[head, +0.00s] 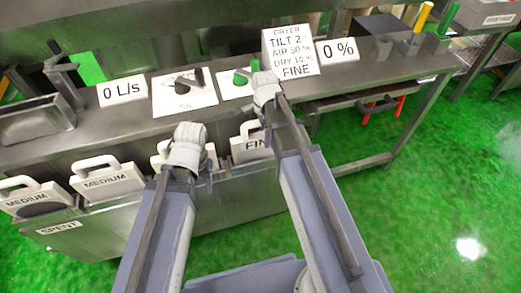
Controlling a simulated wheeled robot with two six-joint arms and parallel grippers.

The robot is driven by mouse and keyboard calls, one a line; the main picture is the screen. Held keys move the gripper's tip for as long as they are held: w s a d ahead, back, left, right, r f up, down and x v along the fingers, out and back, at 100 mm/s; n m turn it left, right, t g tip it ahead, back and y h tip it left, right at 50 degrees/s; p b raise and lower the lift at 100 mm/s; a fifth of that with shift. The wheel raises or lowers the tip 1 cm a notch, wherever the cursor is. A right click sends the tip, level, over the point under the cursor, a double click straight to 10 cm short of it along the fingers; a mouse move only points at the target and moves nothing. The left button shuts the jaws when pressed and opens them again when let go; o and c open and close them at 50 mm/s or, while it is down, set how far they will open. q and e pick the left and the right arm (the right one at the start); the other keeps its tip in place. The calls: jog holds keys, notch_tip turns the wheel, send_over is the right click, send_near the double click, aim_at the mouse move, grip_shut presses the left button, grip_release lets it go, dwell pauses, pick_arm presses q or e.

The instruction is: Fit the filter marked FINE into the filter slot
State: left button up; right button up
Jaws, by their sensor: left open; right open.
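The filter marked FINE (250,150) is a white piece with a loop handle, standing in the front row; its label is partly covered by my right arm. My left gripper (187,142) is open, in front of another white filter (158,157) whose label is hidden. My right gripper (265,88) is open and empty, above and behind the FINE filter, near the panel with the green knob. Two filters marked MEDIUM, one at far left (38,194) and one beside it (106,180), stand in the same row. I cannot tell which opening is the filter slot.
A card (289,50) lists tilt, air, dry and FINE. Signs read 0 L/s (122,90) and 0 % (338,51). A knob panel (183,92) lies on the metal bench (395,72). A grey bin front bears a SPENT label (60,228). Green floor is clear at right.

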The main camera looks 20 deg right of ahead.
grip_shut()
dwell(0.5)
dwell(0.8)
